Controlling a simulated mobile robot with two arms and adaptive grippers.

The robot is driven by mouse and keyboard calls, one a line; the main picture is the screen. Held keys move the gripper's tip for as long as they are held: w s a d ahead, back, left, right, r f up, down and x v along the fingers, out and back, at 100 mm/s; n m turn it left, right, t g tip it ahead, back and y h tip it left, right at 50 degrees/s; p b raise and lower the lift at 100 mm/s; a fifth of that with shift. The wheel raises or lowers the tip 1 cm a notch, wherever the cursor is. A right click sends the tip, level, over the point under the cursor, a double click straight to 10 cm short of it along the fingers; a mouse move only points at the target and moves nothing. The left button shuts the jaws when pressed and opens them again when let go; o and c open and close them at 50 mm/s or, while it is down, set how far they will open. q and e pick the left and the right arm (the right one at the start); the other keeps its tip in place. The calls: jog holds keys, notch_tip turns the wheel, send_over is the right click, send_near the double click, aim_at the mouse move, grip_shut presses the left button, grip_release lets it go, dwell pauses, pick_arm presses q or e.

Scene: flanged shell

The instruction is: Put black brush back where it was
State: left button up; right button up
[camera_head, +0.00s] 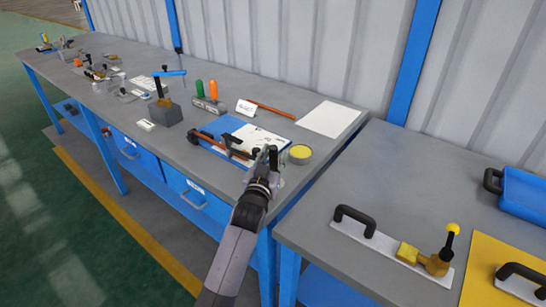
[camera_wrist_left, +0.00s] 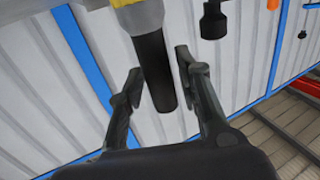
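In the left wrist view, a black cylindrical handle (camera_wrist_left: 153,70) juts from a yellow and grey part (camera_wrist_left: 132,14) at the top edge; it may be the black brush, but its full shape is cut off. My left gripper (camera_wrist_left: 160,68) is open, with its fingers on either side of the handle and a narrow gap at the right finger. In the head view, my left gripper (camera_head: 266,156) is over the front right of the far bench, beside dark tools (camera_head: 228,142). What is between its fingers is too small to tell there. My right gripper is not in view.
A round tin with yellow contents (camera_head: 300,153) stands just right of the left gripper. A blue clipboard (camera_head: 220,126), a white sheet (camera_head: 328,119), green (camera_head: 200,88) and orange cylinders (camera_head: 213,90) and a grey block (camera_head: 165,115) share the bench. A second bench (camera_head: 390,170) is at right.

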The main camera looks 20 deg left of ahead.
pick_arm(q)
jog(key=shift+o, duration=0.5)
jog(key=shift+s+r, duration=0.1)
jog(key=s, duration=1.1)
jog(key=shift+s+d+b, duration=0.3)
jog(key=shift+s+b, duration=0.05)
jog(key=shift+s, duration=0.05)
